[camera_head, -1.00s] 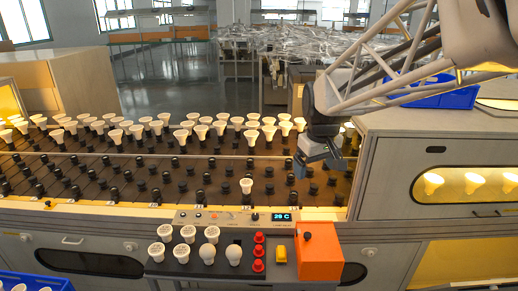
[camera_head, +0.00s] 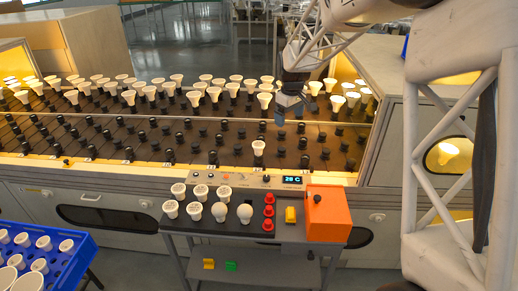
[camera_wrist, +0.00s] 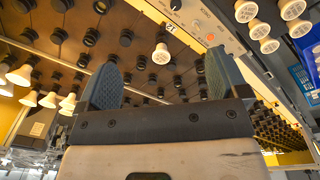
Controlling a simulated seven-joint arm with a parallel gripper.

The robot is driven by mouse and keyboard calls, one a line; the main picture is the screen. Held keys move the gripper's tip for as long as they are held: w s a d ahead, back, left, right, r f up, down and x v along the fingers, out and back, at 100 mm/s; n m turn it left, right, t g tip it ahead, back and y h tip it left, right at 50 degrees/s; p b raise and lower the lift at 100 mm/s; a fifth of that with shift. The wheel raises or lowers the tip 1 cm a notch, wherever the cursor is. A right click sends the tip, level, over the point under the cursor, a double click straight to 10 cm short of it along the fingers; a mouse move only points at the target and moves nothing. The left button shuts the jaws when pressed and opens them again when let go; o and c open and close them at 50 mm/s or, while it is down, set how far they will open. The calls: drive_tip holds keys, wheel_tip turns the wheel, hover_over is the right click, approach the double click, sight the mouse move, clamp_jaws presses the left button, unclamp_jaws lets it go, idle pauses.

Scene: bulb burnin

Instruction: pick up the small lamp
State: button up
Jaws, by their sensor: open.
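My gripper (camera_head: 288,108) hangs above the rack, a little right of and behind this lamp in the head view. The wrist view shows my gripper (camera_wrist: 162,60) open, with nothing between its grey ribbed fingers. The frames do not settle whether this lone lamp is the one named, since other lamps stand nearby.
Rows of larger reflector lamps (camera_head: 150,91) fill the back of the rack. A blue crate (camera_head: 75,262) of lamps stands at lower left.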

drive_tip(key=w+a+f+n, duration=0.2)
drive_tip(key=w+a+f, duration=0.4)
drive_tip(key=w+f, duration=0.35)
drive_tip(key=n, duration=0.2)
hover_over(258, 144)
drive_tip(key=shift+g, duration=0.4)
drive_tip(key=f, duration=0.9)
drive_tip(key=shift+s+d+f, duration=0.15)
drive_tip(key=shift+d+f, duration=0.05)
drive_tip(key=shift+a+f+n, duration=0.15)
drive_tip(key=shift+f+n, duration=0.15)
drive_tip(key=shift+f, duration=1.25)
drive_tip(key=shift+f, duration=0.1)
drive_tip(key=shift+f, duration=2.55)
drive_tip(key=shift+c, duration=0.2)
